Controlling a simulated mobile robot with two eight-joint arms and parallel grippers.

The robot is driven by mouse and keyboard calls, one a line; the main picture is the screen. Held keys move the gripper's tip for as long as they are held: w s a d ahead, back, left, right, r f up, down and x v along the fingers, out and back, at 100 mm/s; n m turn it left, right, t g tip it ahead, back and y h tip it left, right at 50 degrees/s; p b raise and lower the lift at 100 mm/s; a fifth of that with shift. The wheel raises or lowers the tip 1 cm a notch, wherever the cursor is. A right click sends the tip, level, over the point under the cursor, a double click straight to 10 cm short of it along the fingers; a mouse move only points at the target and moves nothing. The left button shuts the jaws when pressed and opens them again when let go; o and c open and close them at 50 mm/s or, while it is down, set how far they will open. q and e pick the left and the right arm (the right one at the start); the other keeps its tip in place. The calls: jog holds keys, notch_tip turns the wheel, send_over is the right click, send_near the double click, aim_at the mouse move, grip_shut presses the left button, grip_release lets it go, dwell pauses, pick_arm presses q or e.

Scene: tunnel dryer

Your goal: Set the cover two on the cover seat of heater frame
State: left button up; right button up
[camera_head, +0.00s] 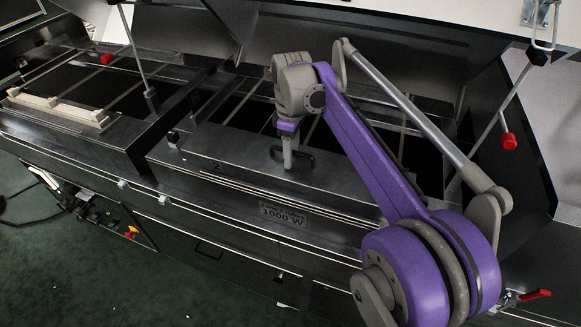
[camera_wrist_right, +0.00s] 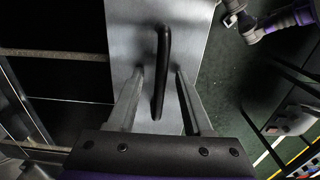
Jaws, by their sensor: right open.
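A flat grey metal cover (camera_head: 225,143) with a black bar handle lies along the front of the dark heater frame (camera_head: 240,106). My right gripper (camera_head: 288,161) is open and low over the cover, at the handle. In the wrist view its fingers (camera_wrist_right: 160,85) stand on either side of the handle, with gaps to it. Whether the cover rests in its seat cannot be told. My left gripper is not clearly seen.
Raised lids stand behind, with props ending in red knobs (camera_head: 509,141). A red-handled lever (camera_head: 535,295) sticks out at the lower right. Green floor (camera_head: 180,290) in front is mostly clear.

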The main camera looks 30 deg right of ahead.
grip_shut()
dwell(1.4)
